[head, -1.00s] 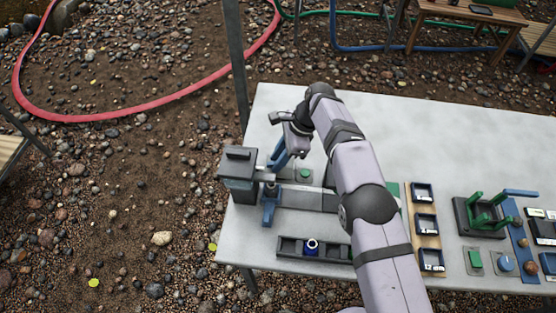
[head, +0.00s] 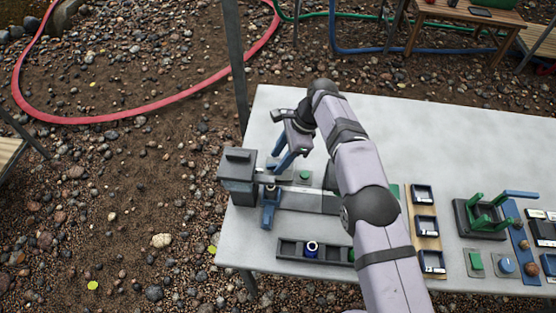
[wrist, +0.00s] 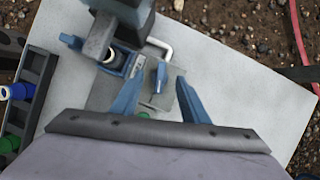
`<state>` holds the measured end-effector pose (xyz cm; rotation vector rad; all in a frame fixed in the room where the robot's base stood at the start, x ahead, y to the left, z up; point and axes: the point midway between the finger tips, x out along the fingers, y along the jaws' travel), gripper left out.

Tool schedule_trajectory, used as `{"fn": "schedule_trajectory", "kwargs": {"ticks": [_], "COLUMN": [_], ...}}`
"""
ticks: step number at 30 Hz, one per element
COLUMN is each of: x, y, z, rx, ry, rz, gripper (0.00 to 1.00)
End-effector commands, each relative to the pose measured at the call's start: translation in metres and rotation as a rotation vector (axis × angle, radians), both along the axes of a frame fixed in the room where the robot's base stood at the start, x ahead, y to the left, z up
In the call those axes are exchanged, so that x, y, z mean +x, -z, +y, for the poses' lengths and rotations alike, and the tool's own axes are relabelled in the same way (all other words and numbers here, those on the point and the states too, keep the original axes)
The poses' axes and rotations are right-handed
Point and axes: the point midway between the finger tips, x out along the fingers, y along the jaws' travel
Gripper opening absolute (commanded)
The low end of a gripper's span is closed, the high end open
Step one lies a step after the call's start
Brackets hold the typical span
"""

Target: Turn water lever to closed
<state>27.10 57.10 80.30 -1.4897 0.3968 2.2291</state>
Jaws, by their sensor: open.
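In the wrist view, a small blue lever (wrist: 161,76) stands up from a grey plate with a pale label strip beside it. I take it for the water lever; its marked position is too small to read. My gripper (wrist: 160,80) is open, with one blue finger on each side of the lever and visible gaps between. No contact shows. In the head view, my gripper (head: 281,160) hangs over the left part of the table, just right of a dark grey box unit (head: 238,172). The lever cannot be made out clearly there.
A green button (head: 304,176) sits close to the right of my gripper. A blue clamp-like part (head: 270,207) is in front of the box. A dark tray (head: 289,248) lies nearer. A white bent pipe (wrist: 166,47) is near the lever. The table's back left is clear.

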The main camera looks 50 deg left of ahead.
Motion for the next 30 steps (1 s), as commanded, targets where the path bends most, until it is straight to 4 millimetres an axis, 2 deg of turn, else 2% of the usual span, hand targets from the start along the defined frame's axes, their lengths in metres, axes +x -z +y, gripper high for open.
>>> {"fn": "schedule_trajectory", "kwargs": {"ticks": [9,12,30], "x": [0.015,0.018,0.019], "y": [-0.041,-0.049,-0.057], "z": [-0.008,-0.01,-0.01], "rx": [0.002,0.001,0.0], "ry": [0.002,0.002,0.02], "rz": [-0.001,-0.001,0.002], "gripper": [0.41,0.41,0.42]}}
